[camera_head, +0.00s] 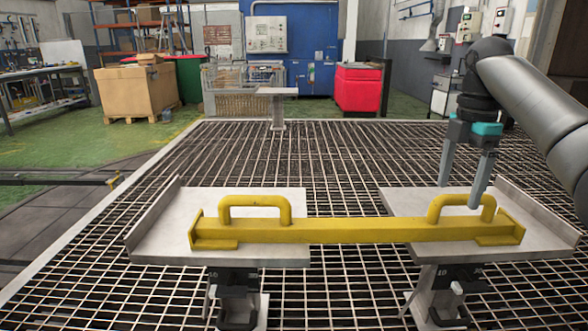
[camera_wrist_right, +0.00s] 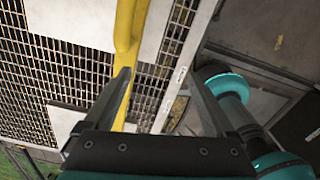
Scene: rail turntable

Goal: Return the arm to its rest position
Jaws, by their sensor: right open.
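My right gripper (camera_head: 462,192) is open above the right plate, close to the right handle of a yellow bar. Its arm comes in from the right side of the head view. The open fingers also show in the right wrist view (camera_wrist_right: 165,85), with the yellow bar (camera_wrist_right: 126,45) near the left finger; I cannot tell whether they touch. In the head view the yellow bar (camera_head: 350,230) lies level across two grey plates, with an upright handle near each end. My left gripper is not in view.
The left grey plate (camera_head: 160,225) and right grey plate (camera_head: 550,235) stand on posts over a metal grating (camera_head: 340,160). A small stand (camera_head: 277,105) is farther back. A cardboard box (camera_head: 130,92), a red cabinet (camera_head: 358,88) and a blue machine (camera_head: 312,45) are behind.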

